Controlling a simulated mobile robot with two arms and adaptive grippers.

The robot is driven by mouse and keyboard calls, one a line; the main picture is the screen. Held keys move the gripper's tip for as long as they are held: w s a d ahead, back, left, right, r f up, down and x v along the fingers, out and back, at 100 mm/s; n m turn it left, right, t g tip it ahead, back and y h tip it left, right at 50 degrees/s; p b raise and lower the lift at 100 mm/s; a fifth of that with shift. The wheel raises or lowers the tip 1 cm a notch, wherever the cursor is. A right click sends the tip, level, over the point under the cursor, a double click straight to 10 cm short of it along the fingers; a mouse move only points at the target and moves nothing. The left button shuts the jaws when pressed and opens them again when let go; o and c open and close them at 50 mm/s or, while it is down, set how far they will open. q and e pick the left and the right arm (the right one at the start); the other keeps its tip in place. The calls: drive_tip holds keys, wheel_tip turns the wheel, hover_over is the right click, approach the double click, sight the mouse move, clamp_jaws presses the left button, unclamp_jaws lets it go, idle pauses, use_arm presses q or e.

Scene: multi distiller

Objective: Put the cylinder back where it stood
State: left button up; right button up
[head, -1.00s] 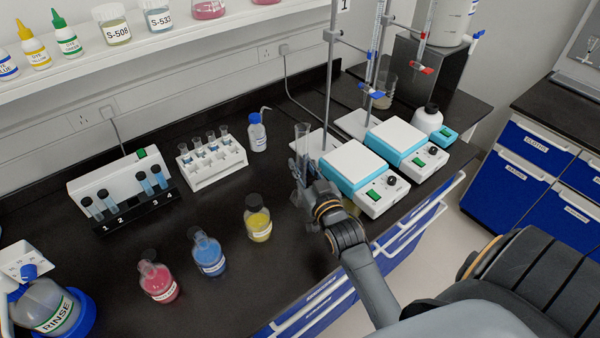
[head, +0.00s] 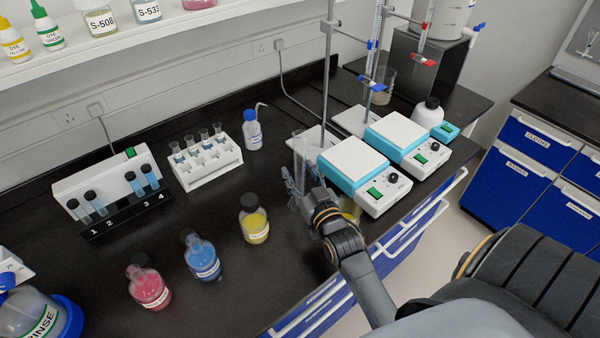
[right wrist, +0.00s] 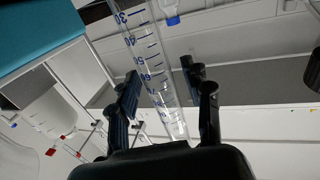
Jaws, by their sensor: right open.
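The clear graduated cylinder (head: 300,149) stands roughly upright at the left of the near stirring hotplate. Its lower part is hidden by my right gripper (head: 299,190) in the head view, so I cannot see its base meet the bench. In the right wrist view the cylinder (right wrist: 148,62), with blue marks, passes between the two dark fingers of the right gripper (right wrist: 165,88). The fingers are apart, with a visible gap on each side of the cylinder. My left gripper is not in view.
The near hotplate (head: 354,162) and its stand rod (head: 327,75) are close by on the right. A yellow-filled vessel (head: 351,209) is partly hidden behind my right wrist. A yellow bottle (head: 254,226) and a wash bottle (head: 252,133) stand left. Bare bench lies between them.

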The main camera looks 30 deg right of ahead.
drive_tip(key=shift+r, duration=0.1)
drive_tip(key=shift+r, duration=0.2)
drive_tip(key=s+a+b, duration=0.2)
drive_tip(key=s, duration=0.9)
drive_tip(key=shift+s, duration=0.4)
drive_tip(key=shift+a+f, duration=0.1)
drive_tip(key=shift+f, duration=0.05)
